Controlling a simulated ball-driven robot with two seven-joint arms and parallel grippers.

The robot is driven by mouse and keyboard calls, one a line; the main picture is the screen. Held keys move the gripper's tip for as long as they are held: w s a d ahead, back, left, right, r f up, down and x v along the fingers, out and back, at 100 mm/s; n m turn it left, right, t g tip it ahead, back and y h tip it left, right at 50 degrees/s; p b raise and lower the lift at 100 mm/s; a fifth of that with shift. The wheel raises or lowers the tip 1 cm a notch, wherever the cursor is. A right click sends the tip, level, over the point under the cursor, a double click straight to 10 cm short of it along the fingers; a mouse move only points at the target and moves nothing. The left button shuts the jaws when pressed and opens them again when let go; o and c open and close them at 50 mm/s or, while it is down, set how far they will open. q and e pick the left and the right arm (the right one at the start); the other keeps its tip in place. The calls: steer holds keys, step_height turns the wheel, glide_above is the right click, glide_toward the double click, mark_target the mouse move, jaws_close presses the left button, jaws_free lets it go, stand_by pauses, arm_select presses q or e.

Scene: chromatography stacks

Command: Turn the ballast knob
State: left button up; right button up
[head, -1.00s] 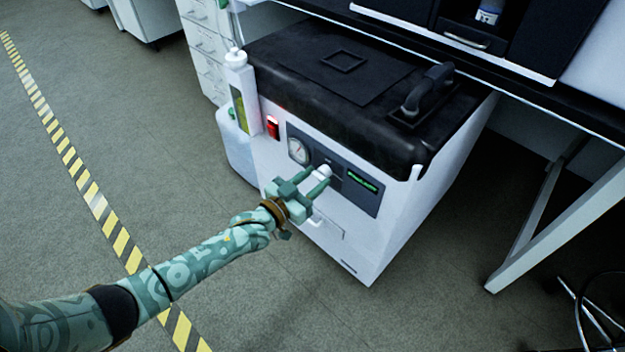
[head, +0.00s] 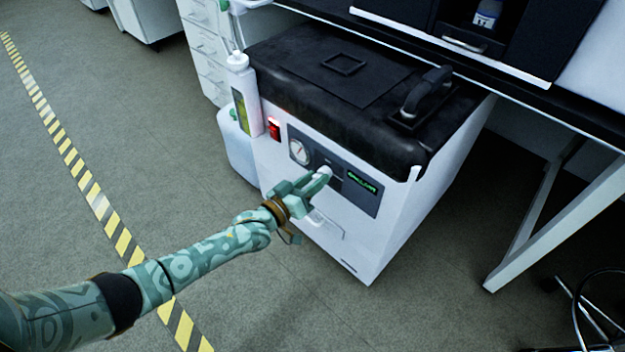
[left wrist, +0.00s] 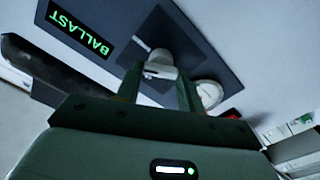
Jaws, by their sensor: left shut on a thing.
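The ballast knob is a small white knob (head: 325,171) on the dark control panel (head: 358,198) at the front of the white pump cabinet. My left gripper (head: 321,178) is at the panel with its fingertips at the knob, hiding part of it in the head view. In the left wrist view the white knob (left wrist: 160,62) sits between the two green fingers of my left gripper (left wrist: 160,80), which is shut on it. A small display (left wrist: 83,32) beside it reads BALLAST in green letters; it also shows in the head view (head: 362,182). My right gripper is out of view.
A round gauge (head: 299,151) and a lit red switch (head: 274,129) are left of the knob. A black lid with a handle (head: 424,97) tops the cabinet (head: 375,245). A bench leg (head: 530,220) stands to the right. The floor in front is clear.

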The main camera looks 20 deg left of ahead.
arm_select(q)
steer(key=n, duration=0.2)
steer(key=shift+f+n, duration=0.1)
steer(key=shift+n, duration=0.3)
steer(key=n, duration=0.2)
steer(key=shift+a+f+n, duration=0.1)
steer(key=shift+n, duration=0.3)
steer(key=shift+f+n+b, duration=0.15)
steer(key=shift+n+b, duration=0.3)
steer(key=shift+n, duration=2.75)
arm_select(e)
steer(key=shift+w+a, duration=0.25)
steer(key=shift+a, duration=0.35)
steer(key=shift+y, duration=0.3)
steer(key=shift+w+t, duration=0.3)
arm_select(q)
steer(key=o, duration=1)
steer(key=shift+a, duration=0.1)
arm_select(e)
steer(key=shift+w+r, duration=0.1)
arm_select(q)
steer(key=shift+s, duration=0.1)
